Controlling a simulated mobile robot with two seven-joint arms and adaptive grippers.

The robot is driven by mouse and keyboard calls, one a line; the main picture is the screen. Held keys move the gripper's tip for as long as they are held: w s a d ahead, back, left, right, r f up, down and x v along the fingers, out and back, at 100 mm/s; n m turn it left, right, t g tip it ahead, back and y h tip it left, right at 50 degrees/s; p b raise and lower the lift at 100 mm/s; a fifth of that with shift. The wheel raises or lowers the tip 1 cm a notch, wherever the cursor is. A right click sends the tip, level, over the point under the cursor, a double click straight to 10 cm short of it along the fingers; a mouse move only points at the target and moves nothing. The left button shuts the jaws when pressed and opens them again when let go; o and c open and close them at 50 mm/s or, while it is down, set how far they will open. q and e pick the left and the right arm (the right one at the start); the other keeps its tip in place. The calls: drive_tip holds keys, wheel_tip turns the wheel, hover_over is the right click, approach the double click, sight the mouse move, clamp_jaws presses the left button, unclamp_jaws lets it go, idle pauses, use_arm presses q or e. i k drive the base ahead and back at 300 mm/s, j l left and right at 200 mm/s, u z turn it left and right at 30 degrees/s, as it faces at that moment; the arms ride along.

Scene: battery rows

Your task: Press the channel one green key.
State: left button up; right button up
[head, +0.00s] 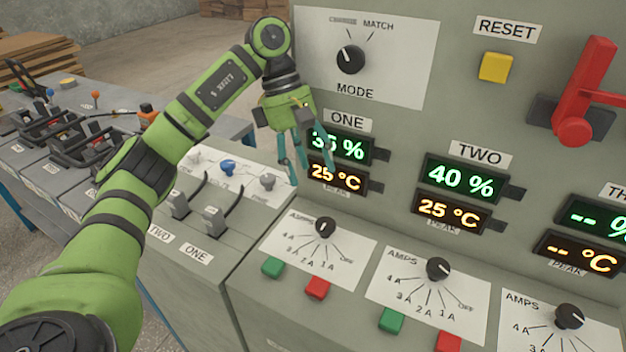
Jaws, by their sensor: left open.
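The channel one green key (272,267) is on the sloped lower panel, below the left AMPS dial (325,228) and left of a red key (318,288). The dial's plate lies under the display marked ONE (347,121), which reads about 35 % and 25 °C. My left gripper (307,172) is open and empty, fingers pointing down. It hangs in front of the channel one displays, above and apart from the green key, and partly hides the digits. My right gripper is not in the picture.
Channel two has its own green key (391,320), red key (448,342) and dial (438,268) to the right. A red lever (584,92), yellow RESET key (495,67) and MODE knob (350,59) are on the upright panel.

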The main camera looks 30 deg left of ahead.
sight(273, 267)
drive_tip(key=k, duration=1.5)
